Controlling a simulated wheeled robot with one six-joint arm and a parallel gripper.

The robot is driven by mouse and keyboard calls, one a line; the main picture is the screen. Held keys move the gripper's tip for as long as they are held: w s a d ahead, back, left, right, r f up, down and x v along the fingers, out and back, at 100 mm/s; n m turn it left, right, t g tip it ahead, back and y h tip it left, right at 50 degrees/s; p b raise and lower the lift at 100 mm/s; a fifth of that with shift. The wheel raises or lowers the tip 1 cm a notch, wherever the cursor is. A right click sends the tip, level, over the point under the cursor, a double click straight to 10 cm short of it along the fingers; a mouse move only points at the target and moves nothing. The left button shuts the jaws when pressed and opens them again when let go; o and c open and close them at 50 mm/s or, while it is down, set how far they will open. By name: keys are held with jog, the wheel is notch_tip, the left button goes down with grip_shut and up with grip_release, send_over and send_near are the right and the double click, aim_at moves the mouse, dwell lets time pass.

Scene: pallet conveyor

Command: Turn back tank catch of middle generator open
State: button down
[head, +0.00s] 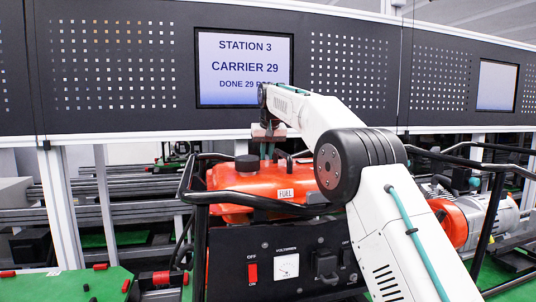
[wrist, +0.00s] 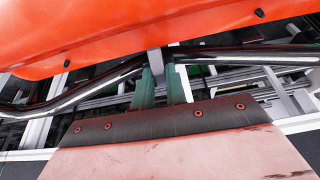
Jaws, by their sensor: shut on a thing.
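The generator's red fuel tank (head: 262,186), with a FUEL label, sits in a black tube frame (head: 250,200) above a black control panel. My arm reaches over the tank from the right. My gripper (head: 266,152) points down at the tank's far side. In the wrist view the orange-red tank (wrist: 150,30) fills the top. A small grey catch (wrist: 155,62) shows under the tank's edge, at the tips of my gripper's green fingers (wrist: 164,80). The fingers are shut on it; its lower end is partly hidden between them.
A black frame tube (wrist: 220,55) runs close by the fingertips. The control panel (head: 285,265) has a red switch and a meter. A grey and red motor (head: 475,220) stands to the right. A station screen (head: 245,68) hangs on the dark perforated wall behind. Green conveyor surface shows at lower left.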

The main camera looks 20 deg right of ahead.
jog(key=m, duration=0.2)
jog(key=m+h, duration=0.1)
jog(key=shift+w+a+m+h, duration=0.1)
jog(key=shift+a+m+h, duration=0.1)
jog(key=shift+m+h, duration=0.15)
jog(key=shift+a+m+g+h, duration=0.15)
jog(key=shift+m+g+h, duration=0.3)
jog(key=shift+m, duration=1.2)
